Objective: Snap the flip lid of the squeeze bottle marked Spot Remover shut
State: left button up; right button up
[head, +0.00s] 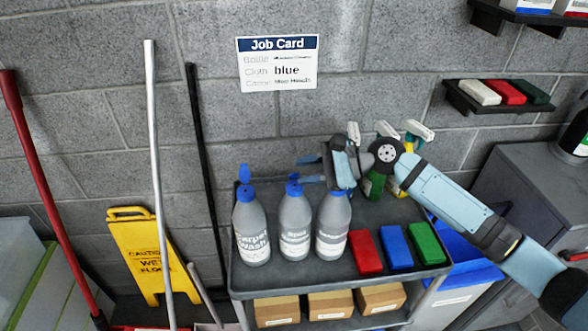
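Three grey squeeze bottles with blue caps stand upright on the cart. The left bottle (252,232) reads Carpet Wash, and its blue flip lid (244,173) stands up. The middle bottle (295,222) and the right bottle (332,225) have labels too small to read surely, so I cannot tell which is Spot Remover. My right gripper (308,169) points left above the middle and right bottles, its two fingers apart with nothing seen between them. It partly hides the right bottle's top. The middle cap's lid is hard to make out beside the lower finger. My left gripper is out of view.
Red (366,252), blue (396,247) and green (426,243) pads lie on the cart (350,283) right of the bottles. Spray bottles (416,133) stand behind my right arm. A job card (278,63) hangs on the wall. A yellow floor sign (143,255) stands left.

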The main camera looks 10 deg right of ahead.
aim_at(295, 189)
jog(key=shift+x, duration=1.5)
jog(key=shift+c, duration=0.2)
grip_shut()
jog(key=shift+s+f+n+t, duration=0.3)
jog(key=shift+s+f+n, duration=0.05)
jog(key=shift+n, duration=0.25)
jog(key=shift+s+n+t+b, duration=0.15)
jog(key=shift+n+t+b, duration=0.15)
jog(key=shift+n+b, duration=0.1)
jog(key=shift+o, duration=0.2)
grip_release()
jog(key=shift+f, duration=0.1)
